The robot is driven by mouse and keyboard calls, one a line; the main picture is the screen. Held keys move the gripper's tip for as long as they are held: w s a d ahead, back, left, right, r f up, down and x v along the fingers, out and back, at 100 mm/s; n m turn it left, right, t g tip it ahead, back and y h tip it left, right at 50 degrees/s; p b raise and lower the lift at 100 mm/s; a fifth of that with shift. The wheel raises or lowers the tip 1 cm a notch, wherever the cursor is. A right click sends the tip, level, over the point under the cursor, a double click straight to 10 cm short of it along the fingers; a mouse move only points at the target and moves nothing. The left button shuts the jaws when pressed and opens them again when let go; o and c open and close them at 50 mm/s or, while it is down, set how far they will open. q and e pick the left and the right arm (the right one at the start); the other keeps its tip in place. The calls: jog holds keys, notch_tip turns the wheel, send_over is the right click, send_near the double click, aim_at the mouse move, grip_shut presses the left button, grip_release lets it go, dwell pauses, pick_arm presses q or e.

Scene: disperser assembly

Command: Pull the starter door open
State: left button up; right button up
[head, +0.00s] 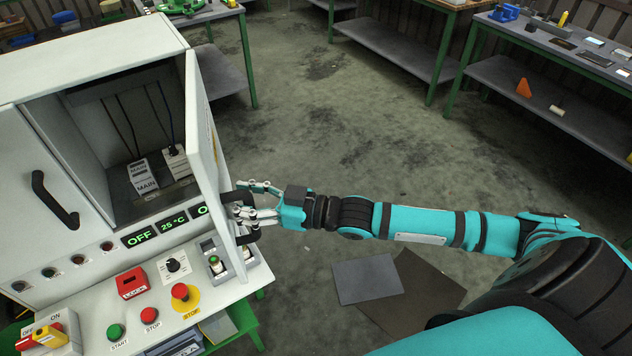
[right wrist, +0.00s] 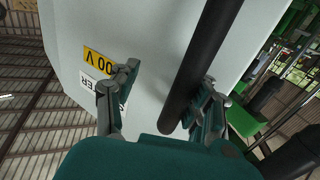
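The white cabinet (head: 95,65) stands at the left of the head view. Its starter door (head: 207,140) is swung open, seen nearly edge-on, and the inside shows. The door's black handle (head: 246,236) is on its outer face, partly hidden by my right gripper (head: 240,200). In the right wrist view the black handle bar (right wrist: 202,65) runs between the spread fingers of my right gripper (right wrist: 165,98), closer to the right finger. The door face (right wrist: 150,45) behind bears a yellow label and a partly hidden white one. My left gripper is out of view.
The left cabinet door (head: 35,180) is closed, with its own black handle (head: 54,200). Below is a control panel with a red stop button (head: 180,291) and a green start button (head: 115,331). Open floor (head: 330,130) lies right of the door; workbenches stand beyond.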

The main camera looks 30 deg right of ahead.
jog(key=s+d+p, duration=0.1)
jog(key=s+d, duration=0.2)
jog(key=d, duration=1)
jog(key=shift+s+d, duration=0.3)
jog(key=shift+d, duration=0.1)
dwell(0.5)
jog(key=shift+f, duration=0.1)
dwell(0.4)
jog(key=v, duration=1.2)
